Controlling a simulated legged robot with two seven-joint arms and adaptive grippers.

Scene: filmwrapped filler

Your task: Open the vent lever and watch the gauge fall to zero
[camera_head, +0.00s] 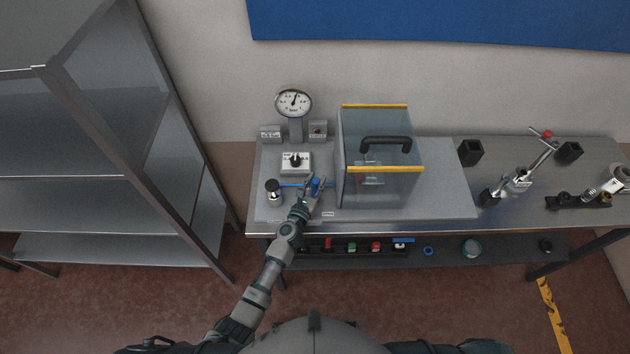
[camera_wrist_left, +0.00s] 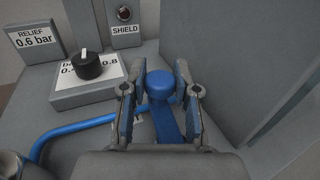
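The round white gauge (camera_head: 293,103) stands on a grey post at the back of the bench plate; its dark needle points roughly upward, and the numbers are too small to read. A blue lever (camera_wrist_left: 168,122) with a rounded blue knob (camera_wrist_left: 159,86) shows in the wrist view. My left gripper (camera_head: 315,184) is over this blue part in the head view. In the wrist view its two fingers (camera_wrist_left: 168,88) stand apart on either side of the knob; firm contact is not clear. My right gripper is out of view.
A clear box (camera_head: 379,135) with yellow edges and a black handle stands close right of the gripper. A dial box (camera_head: 296,163) is behind it, and a black-topped fitting (camera_head: 273,190) and blue tube (camera_wrist_left: 75,130) are left. Metal shelving (camera_head: 110,150) stands further left.

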